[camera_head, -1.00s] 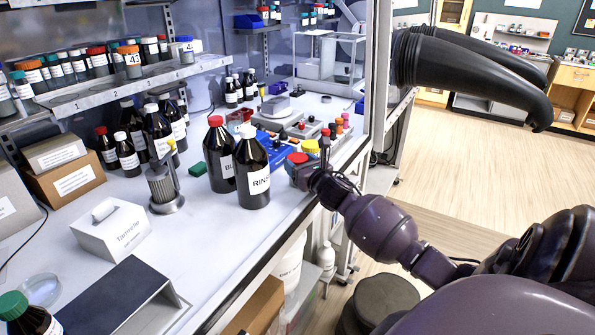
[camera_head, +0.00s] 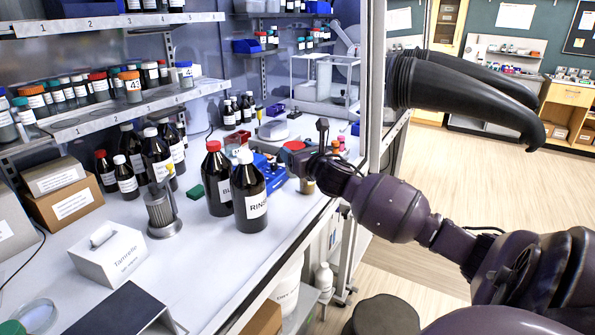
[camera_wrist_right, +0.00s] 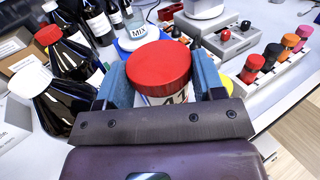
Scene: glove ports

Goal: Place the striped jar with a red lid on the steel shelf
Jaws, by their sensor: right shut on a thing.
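My right gripper (camera_head: 296,156) is shut on the striped jar with a red lid (camera_wrist_right: 160,72). The lid sits between the two blue-grey finger pads in the right wrist view, and only a sliver of the pale label shows below it. In the head view the red lid (camera_head: 295,145) shows at the gripper, above the right part of the bench, and the jar's body is mostly hidden. The steel shelf (camera_head: 95,125) is on the left along the back wall, with several lidded jars on it. A second steel shelf (camera_head: 110,24) is above it. My left gripper is not in view.
Two dark bottles, one red-capped (camera_head: 217,185) and one white-capped (camera_head: 250,200), stand left of my right gripper. A metal strainer-like stand (camera_head: 161,212) and a white box (camera_head: 108,252) are further left. A frame post (camera_head: 375,90) and black gloves (camera_head: 460,85) are at right.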

